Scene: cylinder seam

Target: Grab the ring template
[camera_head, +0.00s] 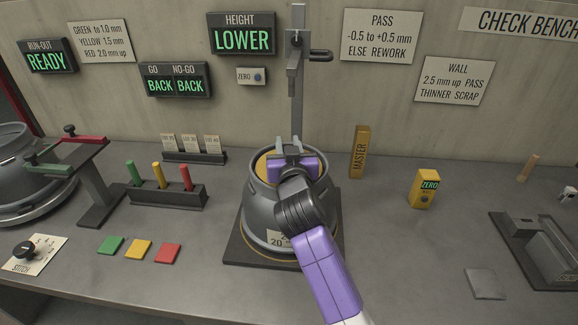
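My gripper (289,147) is over the top of the grey metal cylinder (259,205), in the middle of the bench. An orange-yellow round piece (263,166) shows at the mouth of the cylinder, partly behind my gripper; it may be the ring template, but I cannot tell. The two grey fingers stand a little apart at the far side of the wrist. My arm and wrist hide the right part of the cylinder and what lies between or under the fingers.
A vertical height gauge post (296,85) rises behind the cylinder. A MASTER block (359,152) and a yellow ZERO device (425,189) stand to the right. A rack of coloured pins (166,194) and coloured pads (138,249) lie left.

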